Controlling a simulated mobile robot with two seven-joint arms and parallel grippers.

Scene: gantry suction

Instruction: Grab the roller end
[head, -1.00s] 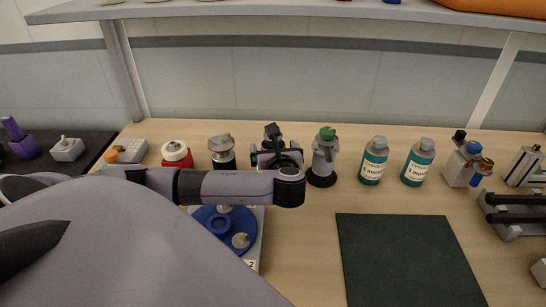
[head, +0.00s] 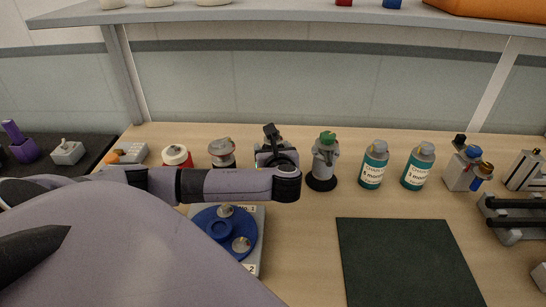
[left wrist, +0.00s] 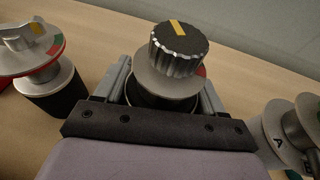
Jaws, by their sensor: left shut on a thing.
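My left gripper (left wrist: 165,85) has its two grey fingers on either side of a dark cylinder, shut on a knobbed piece (left wrist: 178,45). That piece has a ribbed black knob with a yellow mark over a grey disc, and it stands upright. In the head view my left gripper (head: 276,160) is mostly hidden behind my wrist, and the black knob (head: 271,130) shows above it. A grey stand with black bars that look like rollers (head: 518,208) is at the far right, apart from my gripper. I cannot tell which part is the roller end. My right gripper is out of view.
Close left is a grey-handled valve (head: 221,150); close right is a green-topped one (head: 325,155). Two teal bottles (head: 373,165) stand further right. A blue round tray (head: 225,232) lies below my wrist. The dark mat (head: 405,260) is clear. A shelf (head: 280,12) overhangs.

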